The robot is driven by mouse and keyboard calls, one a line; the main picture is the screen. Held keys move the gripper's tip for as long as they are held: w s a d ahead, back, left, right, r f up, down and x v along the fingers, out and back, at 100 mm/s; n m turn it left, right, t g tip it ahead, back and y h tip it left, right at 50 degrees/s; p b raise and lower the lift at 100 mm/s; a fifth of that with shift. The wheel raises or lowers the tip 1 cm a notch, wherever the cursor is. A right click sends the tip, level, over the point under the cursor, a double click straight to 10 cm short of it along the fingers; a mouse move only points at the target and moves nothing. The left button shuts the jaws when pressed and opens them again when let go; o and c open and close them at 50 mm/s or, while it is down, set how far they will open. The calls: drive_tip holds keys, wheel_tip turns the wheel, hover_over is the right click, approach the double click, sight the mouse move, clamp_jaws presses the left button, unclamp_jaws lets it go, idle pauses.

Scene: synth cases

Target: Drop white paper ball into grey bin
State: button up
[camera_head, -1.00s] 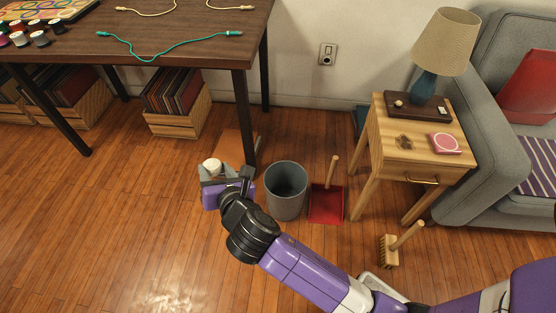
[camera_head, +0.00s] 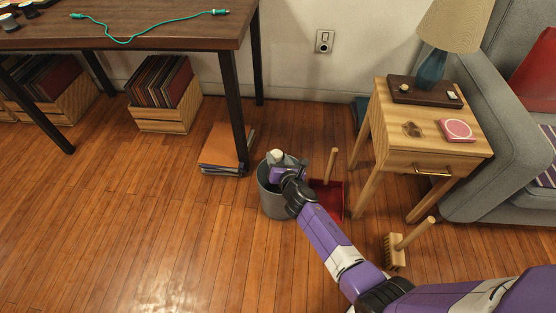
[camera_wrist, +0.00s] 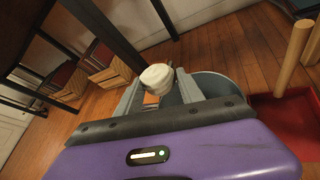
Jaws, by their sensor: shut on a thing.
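The white paper ball (camera_head: 277,155) is between the fingers of my gripper (camera_head: 287,160). In the wrist view the ball (camera_wrist: 157,78) sits between the two grey fingertips, and my gripper (camera_wrist: 158,88) is shut on it. The grey bin (camera_head: 273,203) stands on the wooden floor, and my gripper is over its opening, with the ball near the far rim. In the wrist view part of the bin (camera_wrist: 215,84) shows behind and to the right of the ball. My gripper hides much of the bin's opening. The ball's exact height above the rim is hard to tell.
A red dustpan (camera_head: 329,199) with a wooden handle is just right of the bin. A table leg (camera_head: 233,110) and a stack of folders (camera_head: 224,150) are to the left. A wooden side table (camera_head: 420,150) and brush (camera_head: 396,252) are further right.

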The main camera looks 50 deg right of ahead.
wheel_tip(320, 180, down, 6)
drive_tip(key=b, duration=0.5)
drive_tip(key=shift+r+b, duration=0.15)
drive_tip(key=shift+b, duration=0.2)
drive_tip(key=o, duration=1.4)
drive_tip(key=shift+s+a+r, duration=0.1)
drive_tip(key=shift+a, duration=0.05)
drive_tip(key=p+v, duration=0.2)
drive_tip(key=v, duration=0.5)
drive_tip(key=shift+s+a+r+p, duration=0.1)
drive_tip(key=shift+s+p, duration=0.1)
drive_tip(key=shift+p, duration=0.15)
